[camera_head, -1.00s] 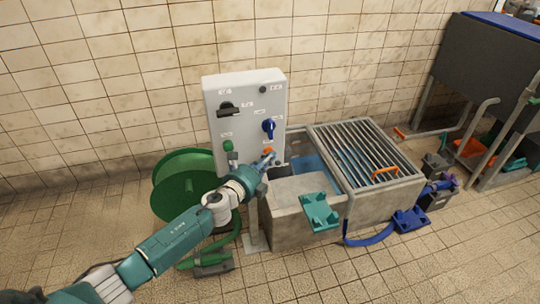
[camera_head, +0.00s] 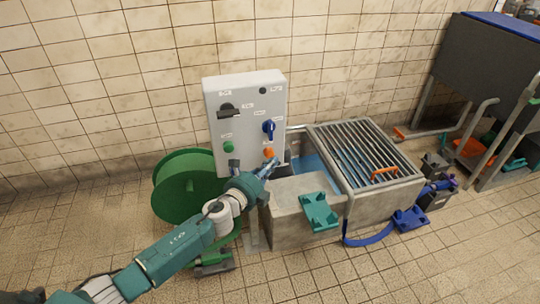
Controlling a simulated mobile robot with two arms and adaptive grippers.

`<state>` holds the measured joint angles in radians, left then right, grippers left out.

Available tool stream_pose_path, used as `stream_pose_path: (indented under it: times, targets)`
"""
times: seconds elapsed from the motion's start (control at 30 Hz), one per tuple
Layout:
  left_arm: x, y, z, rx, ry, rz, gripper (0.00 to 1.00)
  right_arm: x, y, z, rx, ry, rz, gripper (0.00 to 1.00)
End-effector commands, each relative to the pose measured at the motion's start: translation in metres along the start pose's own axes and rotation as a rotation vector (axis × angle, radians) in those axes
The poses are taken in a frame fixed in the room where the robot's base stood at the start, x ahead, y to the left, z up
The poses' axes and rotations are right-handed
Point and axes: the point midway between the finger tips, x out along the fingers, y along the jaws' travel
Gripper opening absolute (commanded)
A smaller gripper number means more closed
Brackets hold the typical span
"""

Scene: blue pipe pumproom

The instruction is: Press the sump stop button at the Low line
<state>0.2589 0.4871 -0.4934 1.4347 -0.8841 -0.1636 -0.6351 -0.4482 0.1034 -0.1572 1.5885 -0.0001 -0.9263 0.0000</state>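A pale grey control panel (camera_head: 244,128) stands in front of the tiled wall. A green button (camera_head: 229,147) is low on its left and an orange button (camera_head: 268,153) low on its right. A black rotary switch (camera_head: 228,110) and a blue switch (camera_head: 268,128) sit above them. The small labels are unreadable. My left gripper (camera_head: 267,169) is just below the orange button, at the panel's lower edge. A small gap seems to show between them. Its fingers are too small and overlapped to tell open or shut. My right gripper is not in view.
A green hose reel (camera_head: 185,188) stands left of the panel. A concrete sump with a metal grating (camera_head: 355,150) stands to the right, with a teal bracket (camera_head: 319,211) on its front. A blue hose (camera_head: 369,237) lies on the floor. The tiled floor at front right is clear.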

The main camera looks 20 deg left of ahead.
Motion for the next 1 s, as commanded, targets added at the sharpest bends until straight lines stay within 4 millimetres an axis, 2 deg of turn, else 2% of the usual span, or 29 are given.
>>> stream_pose_path:
  times: [0.3, 0.4, 0.6, 1.0]
  targets:
    - [-0.006, -0.002, -0.007, -0.002, 0.003, 0.001, 0.00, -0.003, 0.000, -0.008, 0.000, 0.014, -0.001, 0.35]
    - [-0.014, -0.005, -0.013, -0.002, 0.003, 0.001, 0.00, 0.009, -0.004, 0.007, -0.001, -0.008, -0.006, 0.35]
    - [-0.027, -0.011, -0.027, -0.002, 0.002, 0.000, 0.00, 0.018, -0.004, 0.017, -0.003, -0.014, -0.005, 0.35]
    - [-0.035, -0.014, -0.033, 0.000, 0.000, 0.000, 0.00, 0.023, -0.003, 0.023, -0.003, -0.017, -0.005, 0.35]
